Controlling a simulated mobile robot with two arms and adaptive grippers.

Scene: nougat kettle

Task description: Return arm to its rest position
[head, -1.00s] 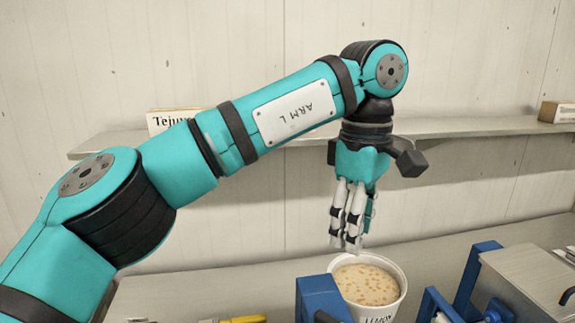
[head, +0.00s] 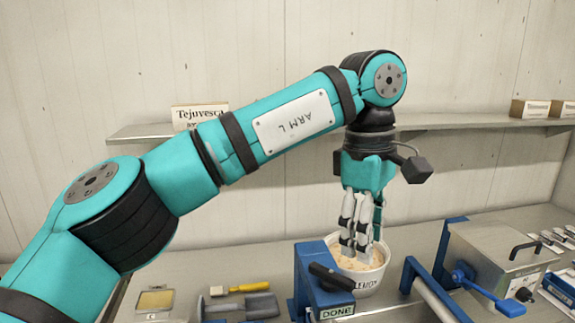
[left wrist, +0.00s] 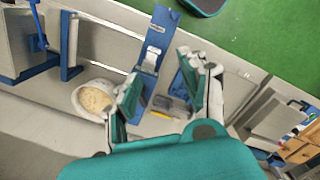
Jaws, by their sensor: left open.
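My left gripper (head: 362,250) hangs from the teal left arm with its pale jointed fingers pointing down. It is open, and nothing shows between the fingers. In the head view the fingers overlap a white bucket (head: 366,287) marked with lettering, filled with a pale speckled mass. I cannot tell from the head view how far the fingertips are above or in front of it. In the left wrist view (left wrist: 165,75) the fingers are spread apart, and the bucket (left wrist: 95,98) lies to their left, partly behind the left finger. My right gripper is not in view.
A blue stand (head: 312,283) with a black lever and a DONE label is beside the bucket. A metal box (head: 497,262) with blue supports stands to the right. A scraper (head: 243,307), a yellow-handled brush (head: 240,288) and a small tray (head: 154,300) lie at front left. A shelf (head: 450,123) runs behind.

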